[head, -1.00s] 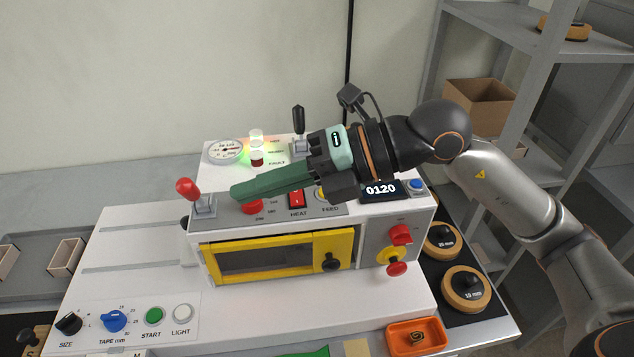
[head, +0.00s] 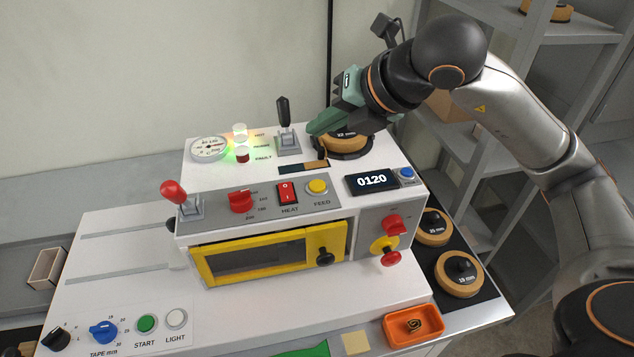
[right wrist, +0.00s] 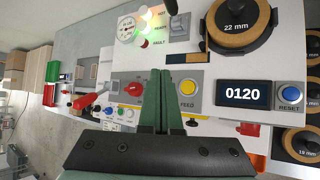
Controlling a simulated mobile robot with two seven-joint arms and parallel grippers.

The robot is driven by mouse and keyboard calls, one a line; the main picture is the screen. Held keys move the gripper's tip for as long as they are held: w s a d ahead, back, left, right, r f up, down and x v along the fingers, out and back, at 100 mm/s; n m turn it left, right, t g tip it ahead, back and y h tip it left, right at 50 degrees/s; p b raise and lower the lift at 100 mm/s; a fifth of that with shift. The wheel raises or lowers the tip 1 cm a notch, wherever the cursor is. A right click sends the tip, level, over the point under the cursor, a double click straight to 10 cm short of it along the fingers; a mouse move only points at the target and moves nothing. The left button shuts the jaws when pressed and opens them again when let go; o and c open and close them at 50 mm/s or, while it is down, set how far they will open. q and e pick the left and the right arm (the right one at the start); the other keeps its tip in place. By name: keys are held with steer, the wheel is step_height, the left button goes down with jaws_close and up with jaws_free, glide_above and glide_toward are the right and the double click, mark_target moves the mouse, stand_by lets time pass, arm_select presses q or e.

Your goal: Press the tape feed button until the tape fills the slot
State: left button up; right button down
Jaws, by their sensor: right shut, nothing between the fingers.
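The yellow FEED button (head: 317,187) sits on the machine's sloped grey panel, right of the red HEAT switch (head: 287,192). It also shows in the right wrist view (right wrist: 187,88), just right of my fingertips. The tape slot (head: 290,169) is a dark strip on the machine's top behind the button, with tan tape at its right end. It also shows in the right wrist view (right wrist: 176,58). My right gripper (head: 316,129) is shut and empty, above the machine top behind the slot and beside the tape roll (head: 347,140). My left gripper is out of view.
An upright black-handled lever (head: 284,120) stands left of my right gripper. A red-knobbed lever (head: 174,193) stands at the panel's left. The display (head: 372,181) reads 0120, with a blue RESET button (head: 407,174) beside it. Spare rolls (head: 459,274) lie at the right.

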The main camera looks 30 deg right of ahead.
steer(key=b, duration=0.6)
glide_above(322, 188)
step_height(322, 188, down, 8)
steer(key=shift+a, duration=0.1)
steer(key=shift+f+b, duration=0.3)
steer(key=shift+b, duration=0.05)
steer(key=shift+f, duration=0.1)
stand_by(1.2)
steer(key=shift+f+b, duration=0.4)
steer(key=shift+b, duration=0.25)
